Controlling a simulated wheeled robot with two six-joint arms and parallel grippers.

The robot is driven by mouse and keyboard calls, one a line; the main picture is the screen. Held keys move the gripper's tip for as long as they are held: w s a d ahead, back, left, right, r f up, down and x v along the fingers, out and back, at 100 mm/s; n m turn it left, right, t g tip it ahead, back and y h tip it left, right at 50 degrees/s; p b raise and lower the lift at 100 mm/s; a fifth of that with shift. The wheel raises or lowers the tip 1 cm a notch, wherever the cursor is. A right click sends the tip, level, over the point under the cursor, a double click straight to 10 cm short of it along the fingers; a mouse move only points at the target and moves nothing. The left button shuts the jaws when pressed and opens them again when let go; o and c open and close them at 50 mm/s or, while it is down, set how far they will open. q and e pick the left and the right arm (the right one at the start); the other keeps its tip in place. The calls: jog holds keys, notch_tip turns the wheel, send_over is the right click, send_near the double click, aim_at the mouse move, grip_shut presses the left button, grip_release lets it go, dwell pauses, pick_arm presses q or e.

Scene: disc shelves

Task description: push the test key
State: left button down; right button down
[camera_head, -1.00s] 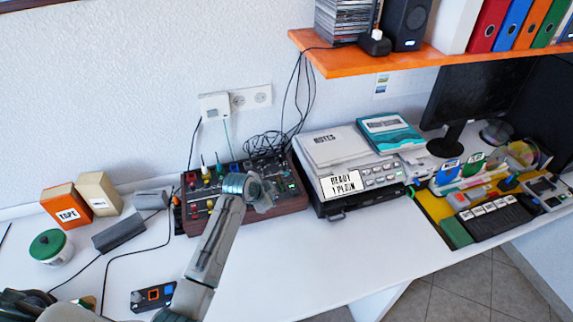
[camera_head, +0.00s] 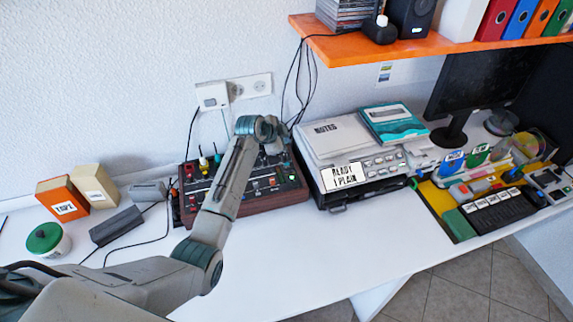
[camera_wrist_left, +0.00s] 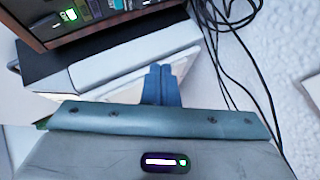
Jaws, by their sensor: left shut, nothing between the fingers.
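No key that I can read as the test key shows in either view. A wood-sided control box (camera_head: 262,202) with knobs, lit buttons and small keys stands by the wall; my left arm covers part of it. To its right is a pale grey machine (camera_head: 335,150) with a key panel and a label reading "READY 1 PLAIN". My left gripper, shut and empty, shows in the left wrist view (camera_wrist_left: 162,85), its fingertips in front of a pale surface. The control box is at the upper left there. In the head view my wrist hides the fingers above the box's back edge.
Black cables (camera_head: 302,85) hang by the wall near my left wrist. A tray of small items (camera_head: 440,205) lies to the right. The white desk front (camera_head: 300,255) is clear.

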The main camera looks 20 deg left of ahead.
pick_arm(q)
jog(key=b, duration=0.6)
send_over(284, 167)
notch_tip(284, 167, down, 7)
jog(key=shift+r, duration=0.1)
jog(key=shift+f, duration=0.75)
dwell(0.6)
dwell(0.3)
jog(key=shift+f, duration=0.35)
